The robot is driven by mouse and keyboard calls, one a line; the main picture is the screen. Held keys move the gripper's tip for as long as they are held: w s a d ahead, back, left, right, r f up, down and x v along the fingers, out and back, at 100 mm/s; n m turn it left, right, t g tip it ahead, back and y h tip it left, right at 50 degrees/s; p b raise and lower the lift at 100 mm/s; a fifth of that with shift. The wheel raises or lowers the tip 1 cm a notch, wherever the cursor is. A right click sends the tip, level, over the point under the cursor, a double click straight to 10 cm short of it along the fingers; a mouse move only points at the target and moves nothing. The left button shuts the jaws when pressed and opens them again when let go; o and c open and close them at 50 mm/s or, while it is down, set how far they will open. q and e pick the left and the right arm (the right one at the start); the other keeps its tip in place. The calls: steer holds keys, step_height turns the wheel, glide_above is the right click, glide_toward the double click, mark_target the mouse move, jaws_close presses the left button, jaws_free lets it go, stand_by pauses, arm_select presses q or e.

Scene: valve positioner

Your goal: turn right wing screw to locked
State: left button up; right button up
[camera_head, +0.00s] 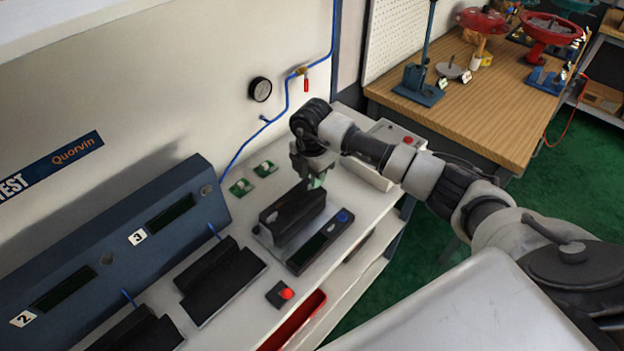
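A dark valve positioner (292,216) sits in a grey fixture (311,256) with a dark display and a blue button (342,217), on the white bench. My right arm comes in from the right, and my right gripper (316,181) points down at the far right end of the positioner. Its fingertips are small and partly hidden, so I cannot tell whether they are open or touch anything. The right wing screw cannot be made out; the gripper covers that end. My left gripper is not in view.
Two small green cards (241,187) lie behind the fixture. An empty dark cradle (222,281) and a red push button (287,294) are to the left and front. A blue test panel (120,250) stands along the wall. A wooden table (480,110) is at the back right.

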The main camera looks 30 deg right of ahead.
step_height(320, 180, up, 9)
steer(key=b, duration=0.2)
steer(key=shift+f, duration=0.1)
stand_by(0.4)
